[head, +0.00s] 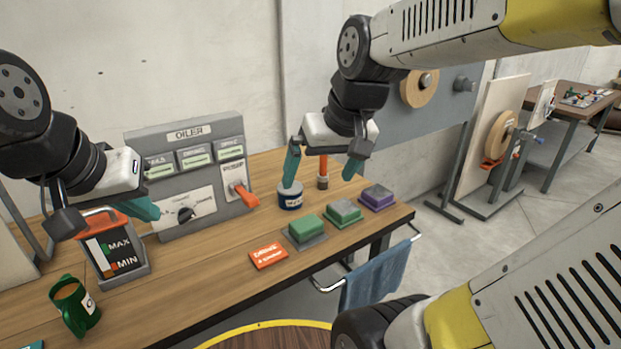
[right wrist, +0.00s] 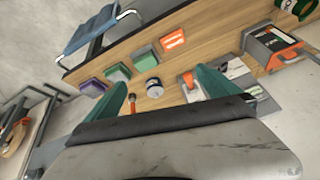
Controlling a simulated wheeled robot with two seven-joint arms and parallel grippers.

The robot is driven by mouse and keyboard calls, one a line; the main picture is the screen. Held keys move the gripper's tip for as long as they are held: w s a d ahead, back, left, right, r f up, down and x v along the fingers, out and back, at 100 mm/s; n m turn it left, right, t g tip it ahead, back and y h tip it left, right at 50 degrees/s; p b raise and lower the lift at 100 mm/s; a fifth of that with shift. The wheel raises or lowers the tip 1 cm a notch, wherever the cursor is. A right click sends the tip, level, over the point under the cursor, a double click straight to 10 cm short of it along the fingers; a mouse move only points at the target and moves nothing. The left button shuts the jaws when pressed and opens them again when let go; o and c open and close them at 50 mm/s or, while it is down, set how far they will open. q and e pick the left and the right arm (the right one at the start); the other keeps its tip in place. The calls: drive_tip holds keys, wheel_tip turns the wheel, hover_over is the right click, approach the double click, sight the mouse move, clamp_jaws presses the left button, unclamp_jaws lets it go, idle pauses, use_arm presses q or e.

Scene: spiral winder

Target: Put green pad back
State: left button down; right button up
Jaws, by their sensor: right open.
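A green pad (head: 306,228) sits on a grey base near the table's front edge, at the left end of a row of pads. It also shows in the right wrist view (right wrist: 145,60). A grey-green pad (head: 344,212) and a purple pad (head: 377,197) stand to its right, each on its own base. My right gripper (head: 323,168) is open and empty, its teal fingers spread above and behind the row. My left gripper (head: 104,214) is by the orange handle of the MAX/MIN can (head: 118,255); whether it grips the handle is unclear.
An orange card (head: 268,256) lies left of the green pad. A dark blue tin (head: 290,197) and an orange-handled tool (head: 323,172) stand behind the pads. The grey oiler panel (head: 188,180) and a green mug (head: 76,304) are further left. A blue towel (head: 376,277) hangs at the front edge.

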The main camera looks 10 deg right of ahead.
drive_tip(key=shift+m+t, duration=0.3)
drive_tip(key=shift+t, duration=0.4)
drive_tip(key=s, duration=0.5)
drive_tip(key=shift+a+r, duration=0.15)
drive_tip(key=shift+a, duration=0.15)
